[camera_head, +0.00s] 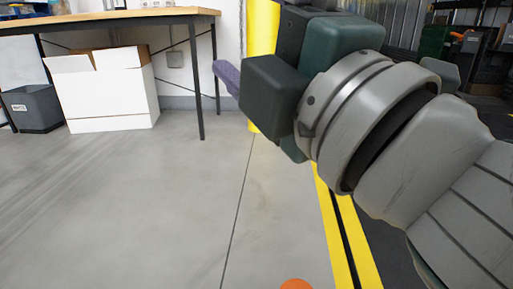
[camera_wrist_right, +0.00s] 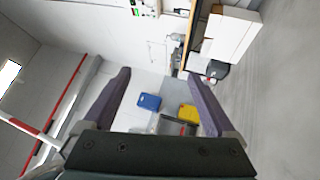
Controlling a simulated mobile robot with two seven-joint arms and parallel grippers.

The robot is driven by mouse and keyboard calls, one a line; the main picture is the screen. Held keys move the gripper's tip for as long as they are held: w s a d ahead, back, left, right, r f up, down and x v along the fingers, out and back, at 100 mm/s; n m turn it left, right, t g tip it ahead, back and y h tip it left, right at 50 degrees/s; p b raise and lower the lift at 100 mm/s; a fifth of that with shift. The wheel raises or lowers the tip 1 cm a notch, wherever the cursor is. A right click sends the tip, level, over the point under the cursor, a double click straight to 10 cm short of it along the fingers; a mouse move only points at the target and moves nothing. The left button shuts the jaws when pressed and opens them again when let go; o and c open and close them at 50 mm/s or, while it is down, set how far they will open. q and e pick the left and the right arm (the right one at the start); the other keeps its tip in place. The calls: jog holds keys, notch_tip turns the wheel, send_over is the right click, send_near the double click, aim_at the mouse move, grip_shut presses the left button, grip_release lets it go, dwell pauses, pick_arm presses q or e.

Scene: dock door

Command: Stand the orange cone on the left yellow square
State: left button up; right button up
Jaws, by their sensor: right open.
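A small rounded orange patch (camera_head: 296,284) shows at the bottom edge of the head view, low and right of centre. It looks like the top of the orange cone, and the rest is cut off by the frame. My right gripper (camera_head: 226,76) reaches across the upper middle of the head view, well above the floor and apart from the orange patch. In the right wrist view, its two purple fingers (camera_wrist_right: 160,85) are spread wide with nothing between them. The left yellow square cannot be made out in either view. My left gripper is out of view.
A wooden-topped table (camera_head: 120,18) stands at the upper left, with a white carton (camera_head: 108,100) and a grey bin (camera_head: 33,108) near it. A yellow post (camera_head: 262,30) stands behind my right gripper. Yellow floor stripes (camera_head: 340,235) run at the right. The left and middle floor is clear.

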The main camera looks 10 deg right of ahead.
jog(key=s+d+f+m+g+h, duration=0.3)
jog(key=d+f+m+g+h, duration=0.3)
jog(key=d+f+m+h, duration=0.5)
jog(key=s+d+f+m+g+y, duration=0.1)
jog(key=s+f+m+g, duration=0.4)
jog(key=s+f, duration=0.2)
jog(key=s+d+f+m+g+y, duration=0.2)
jog(key=s+f+m+g, duration=0.3)
jog(key=s, duration=0.7)
notch_tip(320, 180, down, 3)
jog(key=shift+r, duration=0.15)
jog(key=shift+d, duration=0.1)
